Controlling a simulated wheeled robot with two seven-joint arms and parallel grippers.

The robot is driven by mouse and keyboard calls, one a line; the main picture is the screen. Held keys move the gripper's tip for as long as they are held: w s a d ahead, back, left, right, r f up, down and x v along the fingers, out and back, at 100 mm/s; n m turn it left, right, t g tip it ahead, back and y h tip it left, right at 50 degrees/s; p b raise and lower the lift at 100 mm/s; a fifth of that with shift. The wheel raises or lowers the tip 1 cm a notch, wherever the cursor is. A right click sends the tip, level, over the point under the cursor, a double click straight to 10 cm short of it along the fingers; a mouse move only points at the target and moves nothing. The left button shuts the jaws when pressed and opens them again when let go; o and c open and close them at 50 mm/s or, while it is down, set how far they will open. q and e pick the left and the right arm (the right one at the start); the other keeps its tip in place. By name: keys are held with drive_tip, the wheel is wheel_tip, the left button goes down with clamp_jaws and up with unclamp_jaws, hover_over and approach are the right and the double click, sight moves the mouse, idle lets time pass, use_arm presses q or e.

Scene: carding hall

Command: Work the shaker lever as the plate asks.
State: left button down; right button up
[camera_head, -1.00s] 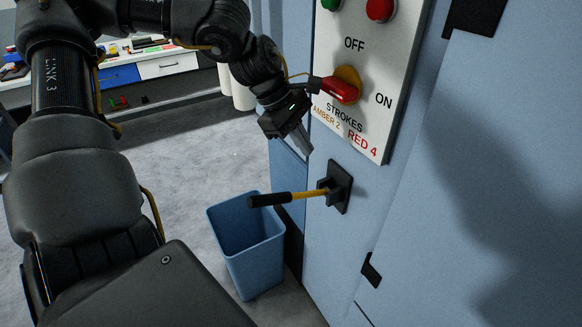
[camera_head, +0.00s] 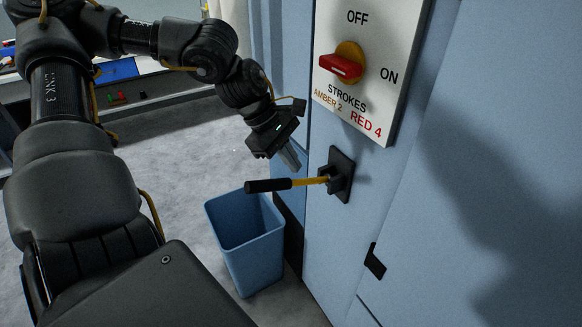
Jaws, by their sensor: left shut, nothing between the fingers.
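The shaker lever (camera_head: 268,185) has a black grip on a yellow shaft. It sticks out roughly level to the left from a black mount (camera_head: 342,174) on the blue machine face. The white plate (camera_head: 388,100) above reads OFF, ON, STROKES, AMBER 2 in amber and RED 4 in red. A red rotary handle (camera_head: 338,67) on a yellow disc sits on the plate, its end pointing left. My left gripper (camera_head: 291,160) is shut and empty, pointing down just above the lever's shaft. I cannot tell whether it touches the lever. My right gripper is not in view.
A blue open bin (camera_head: 254,265) stands on the grey floor below the lever's grip. A small black latch (camera_head: 374,262) juts from the machine at lower right. A bench with coloured items stands at the back left. The floor between is clear.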

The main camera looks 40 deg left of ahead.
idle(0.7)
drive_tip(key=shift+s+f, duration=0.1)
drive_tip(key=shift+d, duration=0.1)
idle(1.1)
use_arm(q)
drive_tip(key=shift+f, duration=0.1)
drive_tip(key=shift+s+f+b, duration=0.15)
drive_tip(key=shift+f+b, duration=0.25)
drive_tip(key=shift+b, duration=0.35)
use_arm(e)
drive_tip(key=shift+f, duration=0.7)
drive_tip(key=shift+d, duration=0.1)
